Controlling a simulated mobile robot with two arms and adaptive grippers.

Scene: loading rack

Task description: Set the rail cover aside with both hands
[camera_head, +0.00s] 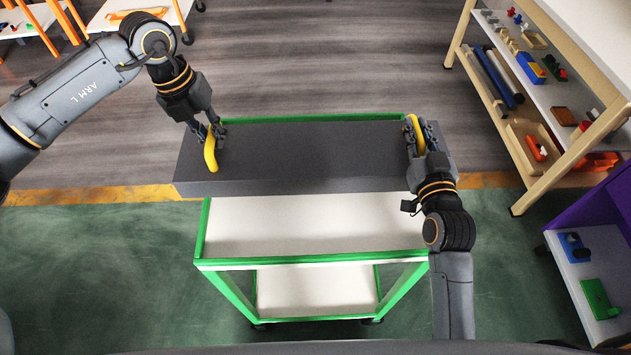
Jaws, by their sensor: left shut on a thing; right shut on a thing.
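The rail cover (310,158) is a long dark grey box with a yellow handle at each end. It lies across the far part of a green-framed cart, over the white top shelf (310,228), and sticks out past both sides. I cannot tell whether it touches the cart. My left gripper (214,140) is shut on the left yellow handle (210,155). My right gripper (416,138) is shut on the right yellow handle (414,123), which is partly hidden by the fingers.
The front part of the cart's top shelf is bare, with a white lower shelf (315,292) beneath. A wooden rack (470,22) with parts stands at the right, and a purple unit (600,220) at the lower right. Orange-legged tables (38,32) stand at the upper left. The floor behind the cart is clear.

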